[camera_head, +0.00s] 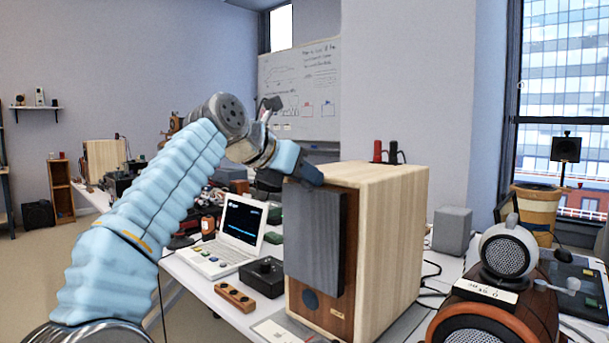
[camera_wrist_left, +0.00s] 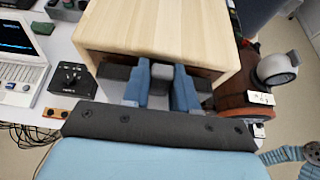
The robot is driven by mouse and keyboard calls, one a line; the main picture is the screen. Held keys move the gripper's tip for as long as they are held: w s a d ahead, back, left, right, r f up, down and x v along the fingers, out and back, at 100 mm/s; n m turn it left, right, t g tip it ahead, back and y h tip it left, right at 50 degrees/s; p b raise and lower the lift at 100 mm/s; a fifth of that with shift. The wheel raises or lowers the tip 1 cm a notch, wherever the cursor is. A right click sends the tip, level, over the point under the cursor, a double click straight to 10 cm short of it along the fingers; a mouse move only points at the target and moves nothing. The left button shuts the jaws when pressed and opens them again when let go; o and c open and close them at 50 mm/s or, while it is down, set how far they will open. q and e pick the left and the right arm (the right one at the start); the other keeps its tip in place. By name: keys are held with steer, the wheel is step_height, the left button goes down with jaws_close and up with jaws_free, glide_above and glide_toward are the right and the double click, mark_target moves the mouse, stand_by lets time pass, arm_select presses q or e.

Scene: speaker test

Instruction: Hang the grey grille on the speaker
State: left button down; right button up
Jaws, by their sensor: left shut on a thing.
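The speaker (camera_head: 390,245) is a pale wooden box with a reddish-brown front, standing upright on the table. The grey grille (camera_head: 318,240) is upright over the upper and middle part of that front; a dark round spot and a strip of wood show below it. My left gripper (camera_head: 308,174) is shut on the grille's top edge. In the left wrist view my left gripper (camera_wrist_left: 163,88) has its two blue fingers at the front of the speaker (camera_wrist_left: 165,35). I cannot tell whether the grille touches the speaker. My right gripper is not in view.
Left of the speaker are a white laptop (camera_head: 227,238), a black knob box (camera_head: 262,277) and a small wooden block (camera_head: 235,296). Right of it stand a grey box (camera_head: 452,230) and a round speaker (camera_head: 507,252). Red and black plugs (camera_head: 388,152) stick up behind the speaker.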

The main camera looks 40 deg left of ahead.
arm_select(q)
steer(key=shift+w, duration=0.55)
stand_by(0.5)
steer(key=shift+f+b, duration=0.45)
steer(key=shift+f, duration=0.15)
stand_by(1.5)
steer(key=c, duration=0.8)
jaws_free()
steer(key=shift+s, duration=0.15)
steer(key=v, duration=1.3)
steer(key=shift+s+p, duration=0.25)
steer(key=shift+p, duration=0.2)
steer(key=shift+r, duration=0.1)
